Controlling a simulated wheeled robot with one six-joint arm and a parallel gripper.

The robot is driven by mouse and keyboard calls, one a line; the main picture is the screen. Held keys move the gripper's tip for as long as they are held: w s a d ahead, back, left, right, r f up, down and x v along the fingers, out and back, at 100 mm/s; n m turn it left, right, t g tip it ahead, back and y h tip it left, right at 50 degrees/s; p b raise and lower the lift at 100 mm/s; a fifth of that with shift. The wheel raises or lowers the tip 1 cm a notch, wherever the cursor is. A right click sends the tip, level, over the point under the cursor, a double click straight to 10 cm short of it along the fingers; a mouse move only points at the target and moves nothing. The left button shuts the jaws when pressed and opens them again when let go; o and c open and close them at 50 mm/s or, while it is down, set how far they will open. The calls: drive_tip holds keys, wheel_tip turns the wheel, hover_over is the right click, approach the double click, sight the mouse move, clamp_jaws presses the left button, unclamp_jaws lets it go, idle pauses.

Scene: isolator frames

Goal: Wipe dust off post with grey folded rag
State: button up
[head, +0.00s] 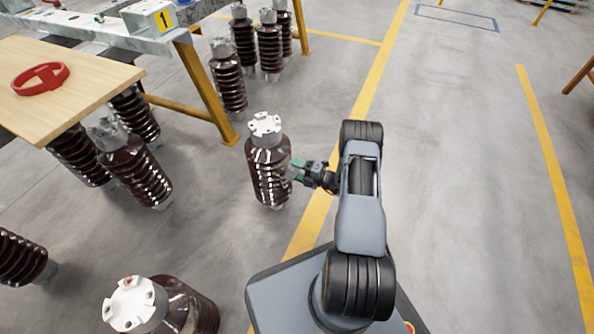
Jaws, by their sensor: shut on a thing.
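A brown ribbed post (268,178) with a pale metal cap stands upright on the floor near the middle of the head view. My gripper (295,170) is at the right side of this post, at about mid-height of its ribs. It is shut on the grey folded rag (291,174), of which only a small grey patch shows between the green fingertips and the post. I cannot tell for sure whether the rag touches the ribs. Dust on the post is too fine to make out.
Similar posts stand at the front (180,306), at the left (140,178) and behind (229,85). A wooden table (90,90) with a red ring-shaped thing (40,79) is at the left. A yellow-legged steel frame (205,95) stands behind. The floor to the right is clear.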

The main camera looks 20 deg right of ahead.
sight(289, 160)
drive_tip(key=shift+r+p, duration=2.6)
drive_tip(key=shift+r, duration=0.9)
drive_tip(key=shift+w+a+f+b, duration=0.1)
drive_tip(key=shift+f+b, duration=4)
drive_tip(key=shift+f, duration=1.2)
drive_tip(key=shift+r+p, duration=1.3)
drive_tip(key=shift+r, duration=0.35)
drive_tip(key=shift+r+p, duration=1.6)
drive_tip(key=shift+r, duration=0.45)
drive_tip(key=shift+r+p, duration=1.25)
drive_tip(key=shift+r, duration=0.35)
drive_tip(key=shift+f+b, duration=4.1)
drive_tip(key=shift+f, duration=1.2)
drive_tip(key=shift+r+p, duration=1.45)
drive_tip(key=shift+r, duration=0.5)
drive_tip(key=shift+r+p, duration=1.35)
drive_tip(key=shift+r, duration=0.45)
